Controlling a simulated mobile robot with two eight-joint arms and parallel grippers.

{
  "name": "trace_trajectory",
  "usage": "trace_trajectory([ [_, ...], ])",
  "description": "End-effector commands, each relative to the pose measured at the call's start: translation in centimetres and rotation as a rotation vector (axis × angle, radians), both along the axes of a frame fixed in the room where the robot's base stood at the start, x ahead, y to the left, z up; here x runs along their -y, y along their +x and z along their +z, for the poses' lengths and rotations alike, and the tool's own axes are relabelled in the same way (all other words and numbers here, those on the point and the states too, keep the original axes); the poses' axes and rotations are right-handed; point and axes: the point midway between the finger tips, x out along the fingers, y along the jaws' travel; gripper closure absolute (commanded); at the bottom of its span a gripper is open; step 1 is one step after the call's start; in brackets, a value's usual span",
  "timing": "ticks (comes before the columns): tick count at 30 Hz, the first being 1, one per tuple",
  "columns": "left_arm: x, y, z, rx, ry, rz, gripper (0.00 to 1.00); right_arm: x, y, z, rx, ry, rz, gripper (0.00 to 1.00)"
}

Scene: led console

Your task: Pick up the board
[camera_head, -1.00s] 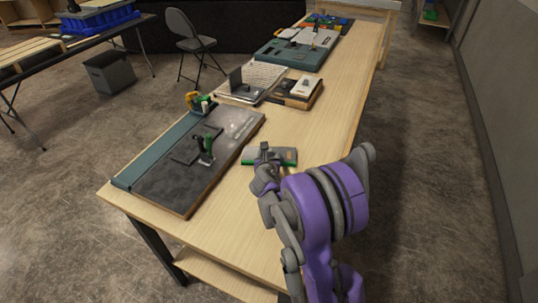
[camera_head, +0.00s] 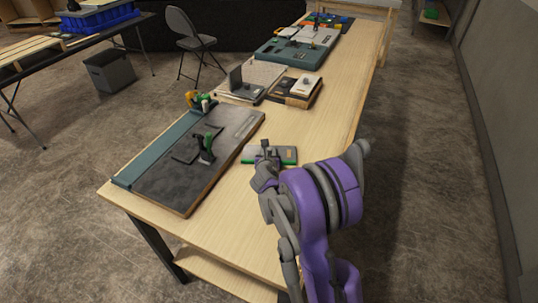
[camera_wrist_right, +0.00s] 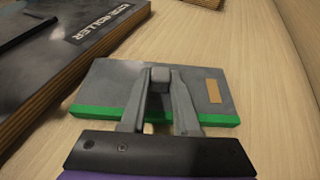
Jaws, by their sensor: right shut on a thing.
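The board (camera_head: 283,154) is a small flat grey piece with a green edge, on the wooden table to the right of the dark console panel. In the right wrist view the board (camera_wrist_right: 205,90) shows a tan strip on its right part and a green front edge. My right gripper (camera_head: 266,152) reaches over the board, and in the right wrist view its fingers (camera_wrist_right: 160,78) close together on a small grey block at the board's middle. The fingers hide part of the board. I cannot tell whether the board is lifted off the table. My left gripper is not in view.
The dark console panel (camera_head: 165,185) with a green-handled clamp (camera_head: 206,148) lies left of the board. The table's right side (camera_head: 335,115) is clear.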

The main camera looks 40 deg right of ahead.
Motion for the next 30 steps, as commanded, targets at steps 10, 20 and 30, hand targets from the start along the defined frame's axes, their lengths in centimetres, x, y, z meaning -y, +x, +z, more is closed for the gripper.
trace_trajectory([
  [10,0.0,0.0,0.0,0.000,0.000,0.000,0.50,0.0,0.0,0.7,0.001,-0.001,0.000,1.00],
  [20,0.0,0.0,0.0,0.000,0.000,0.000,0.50,0.0,-0.1,5.6,0.001,-0.001,0.000,1.00],
  [30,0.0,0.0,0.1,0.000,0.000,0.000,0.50,0.0,0.0,9.9,0.001,-0.001,0.000,1.00],
])
